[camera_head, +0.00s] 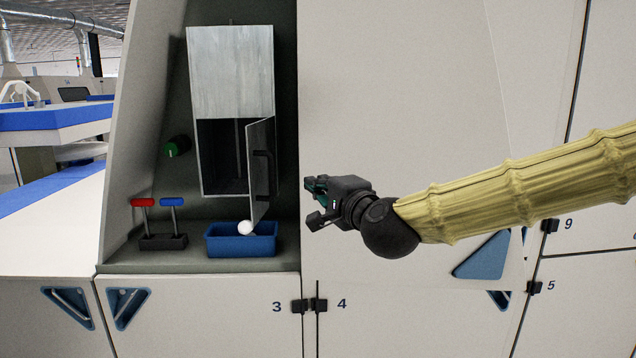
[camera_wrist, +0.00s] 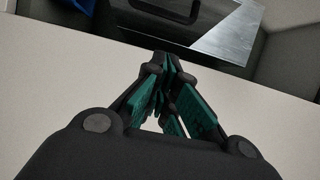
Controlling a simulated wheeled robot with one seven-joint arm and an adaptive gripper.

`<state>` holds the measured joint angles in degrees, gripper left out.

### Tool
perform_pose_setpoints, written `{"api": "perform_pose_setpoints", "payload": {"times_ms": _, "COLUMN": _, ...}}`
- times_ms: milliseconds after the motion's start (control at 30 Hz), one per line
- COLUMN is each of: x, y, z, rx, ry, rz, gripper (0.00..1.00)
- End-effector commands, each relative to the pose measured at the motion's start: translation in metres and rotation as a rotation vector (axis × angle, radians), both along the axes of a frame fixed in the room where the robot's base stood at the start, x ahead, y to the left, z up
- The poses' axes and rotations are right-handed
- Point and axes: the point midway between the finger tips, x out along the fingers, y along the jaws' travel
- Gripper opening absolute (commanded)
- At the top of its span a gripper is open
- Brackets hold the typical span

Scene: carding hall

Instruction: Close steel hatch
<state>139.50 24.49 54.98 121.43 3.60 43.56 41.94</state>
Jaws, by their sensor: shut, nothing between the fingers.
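The steel hatch (camera_head: 259,170) is a grey door hinged on the right side of a dark opening in a steel box (camera_head: 231,72). It stands ajar, swung outward, with a dark handle (camera_head: 265,166) on its face. My gripper (camera_head: 312,201) is to the right of the hatch, in front of the pale cabinet panel, apart from the handle. In the wrist view the gripper (camera_wrist: 170,62) has its fingertips together with nothing between them. A steel surface (camera_wrist: 230,32) and a dark shape show beyond it. The hatch's inner face is hidden.
A blue bin (camera_head: 240,246) with a white ball (camera_head: 245,228) sits below the hatch. The recess wall edge (camera_head: 298,120) lies between gripper and hatch.

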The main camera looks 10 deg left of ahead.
Motion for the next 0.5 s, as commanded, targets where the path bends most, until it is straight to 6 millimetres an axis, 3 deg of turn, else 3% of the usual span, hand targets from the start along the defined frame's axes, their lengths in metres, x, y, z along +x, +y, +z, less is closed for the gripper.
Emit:
{"api": "perform_pose_setpoints", "payload": {"times_ms": 400, "x": 0.056, "y": 0.044, "z": 0.002, "rx": -0.003, "ry": 0.002, "rz": 0.0, "gripper": 0.0}}
{"api": "perform_pose_setpoints", "payload": {"times_ms": 500, "x": 0.058, "y": 0.056, "z": 0.003, "rx": -0.003, "ry": 0.001, "rz": 0.002, "gripper": 0.0}}
